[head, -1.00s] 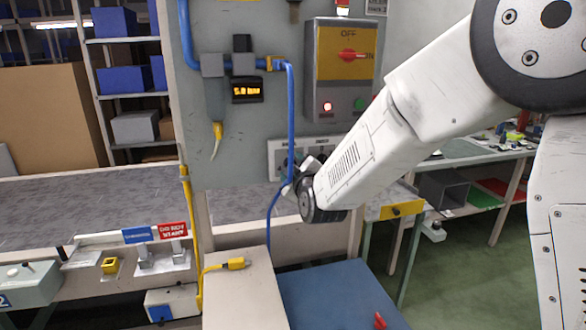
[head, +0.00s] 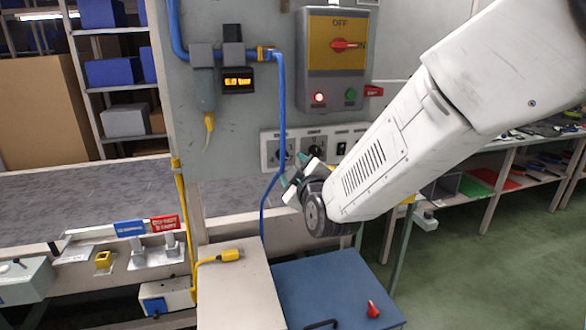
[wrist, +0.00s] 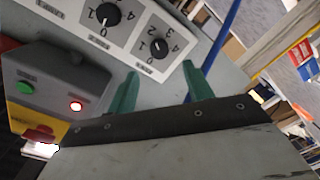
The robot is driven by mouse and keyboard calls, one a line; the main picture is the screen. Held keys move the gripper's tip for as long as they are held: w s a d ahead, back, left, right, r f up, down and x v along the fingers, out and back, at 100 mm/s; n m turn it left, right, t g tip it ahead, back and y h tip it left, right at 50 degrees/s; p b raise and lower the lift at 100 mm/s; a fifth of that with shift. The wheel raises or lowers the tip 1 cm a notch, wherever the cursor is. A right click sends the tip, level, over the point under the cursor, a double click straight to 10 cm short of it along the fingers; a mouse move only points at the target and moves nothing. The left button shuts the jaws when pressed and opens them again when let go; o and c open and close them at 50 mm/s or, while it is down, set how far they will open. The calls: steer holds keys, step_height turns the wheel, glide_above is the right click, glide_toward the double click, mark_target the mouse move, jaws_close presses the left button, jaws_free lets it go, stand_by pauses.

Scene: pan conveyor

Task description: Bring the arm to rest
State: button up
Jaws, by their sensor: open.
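My arm reaches in from the right in the head view, over the blue surface. My gripper (head: 290,178) is in front of the grey panel, close to the left side of the dial plate (head: 318,146). In the wrist view my gripper (wrist: 160,90) shows two green fingers apart with nothing between them. The dial plate (wrist: 130,28) with its black knobs lies ahead of the fingers. In the head view the wrist hides part of the lower panel.
A switch box (head: 334,55) with a red rotary handle and a lit red lamp hangs above. A blue pipe (head: 281,110) runs down the panel beside my gripper. A yellow plug (head: 230,255) lies on a beige top.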

steer(key=s+d+f+m+g+h, duration=0.2)
steer(key=s+d+f+m+g, duration=0.2)
steer(key=s+f+g, duration=0.55)
steer(key=s+d+r+m+g+h, duration=0.1)
steer(key=s+d+r+m, duration=0.3)
steer(key=s+d, duration=0.7)
steer(key=s+d+r+m+g+h, duration=0.2)
steer(key=s+d+r+m+g, duration=0.2)
steer(key=s+d, duration=0.6)
steer(key=shift+s+d+r+m+g, duration=0.4)
steer(key=shift+s+m, duration=0.3)
steer(key=shift+s, duration=2.85)
